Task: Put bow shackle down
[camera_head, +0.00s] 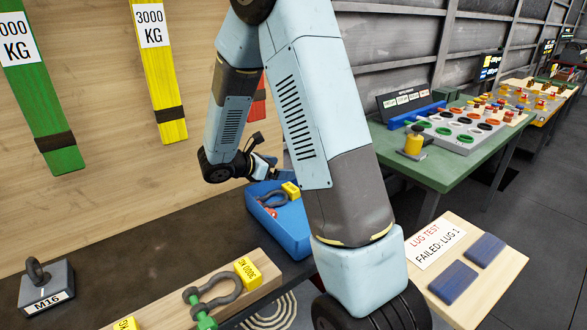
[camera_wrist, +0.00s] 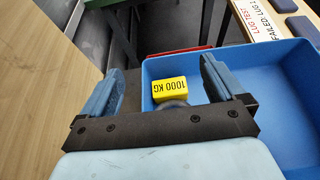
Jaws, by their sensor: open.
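A grey bow shackle (camera_head: 272,198) with a red pin lies in the blue tray (camera_head: 292,240). A yellow tag (camera_head: 291,190) sits at its end and reads 1000 KG in the wrist view (camera_wrist: 170,88). My gripper (camera_head: 272,168) is above the tray's far left end, partly behind my own arm. In the wrist view my gripper (camera_wrist: 161,65) is open with nothing held between its fingers. The tag shows in the gap between them, and most of the shackle is hidden behind the gripper body. A second bow shackle (camera_head: 218,296) with a green pin lies on a wooden block.
The wooden block (camera_head: 170,306) carries a yellow 3000 KG tag (camera_head: 248,272). A grey M16 block (camera_head: 47,288) with an eye stands at left. A LUG TEST board (camera_head: 470,275) with blue pads is at right. Colored slings (camera_head: 162,80) hang on the wooden wall.

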